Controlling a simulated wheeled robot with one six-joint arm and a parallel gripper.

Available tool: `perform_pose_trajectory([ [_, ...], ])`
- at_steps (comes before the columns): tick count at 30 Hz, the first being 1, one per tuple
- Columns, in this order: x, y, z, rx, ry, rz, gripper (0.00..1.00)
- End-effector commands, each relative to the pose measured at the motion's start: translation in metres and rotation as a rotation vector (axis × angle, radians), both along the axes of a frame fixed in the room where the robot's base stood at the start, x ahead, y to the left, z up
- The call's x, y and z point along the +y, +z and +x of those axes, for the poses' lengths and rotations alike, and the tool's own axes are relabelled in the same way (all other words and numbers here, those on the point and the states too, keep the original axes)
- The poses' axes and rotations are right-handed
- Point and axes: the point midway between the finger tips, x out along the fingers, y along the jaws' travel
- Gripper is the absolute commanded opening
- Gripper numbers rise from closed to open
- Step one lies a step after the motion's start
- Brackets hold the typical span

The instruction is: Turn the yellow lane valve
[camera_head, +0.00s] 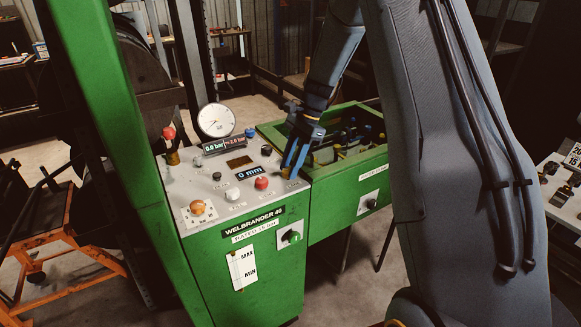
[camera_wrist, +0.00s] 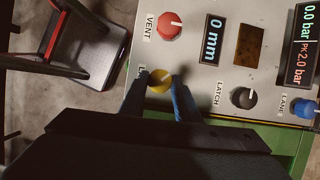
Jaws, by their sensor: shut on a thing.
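The yellow lane valve is a round yellow knob (camera_wrist: 159,79) near the panel's edge in the wrist view. Its label is mostly hidden, with only an "L" showing. A pale pointer mark shows on the knob. My gripper (camera_wrist: 160,88) has its two blue fingers on either side of the knob, shut on it. In the head view my gripper (camera_head: 293,163) reaches down to the right edge of the grey control panel (camera_head: 205,171).
Close by are the red vent knob (camera_wrist: 170,27), the dark latch knob (camera_wrist: 243,97) and a blue lane knob (camera_wrist: 303,108). Displays read 0 mm (camera_wrist: 211,39) and 0.0 bar, PK 2.0 bar (camera_wrist: 298,45). A green bin (camera_head: 340,175) with fittings adjoins the panel's right.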

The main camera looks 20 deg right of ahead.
Motion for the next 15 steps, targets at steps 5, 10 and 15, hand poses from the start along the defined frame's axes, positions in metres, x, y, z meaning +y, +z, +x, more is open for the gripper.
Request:
perform_pose_trajectory([
  [5,0.0011,-0.0007,0.0025,-0.001,0.170,-0.001,0.07],
  [10,0.0014,-0.0008,0.0035,-0.001,0.330,-0.001,0.07],
  [15,0.0027,-0.0005,0.0044,-0.003,0.478,-0.001,0.07],
])
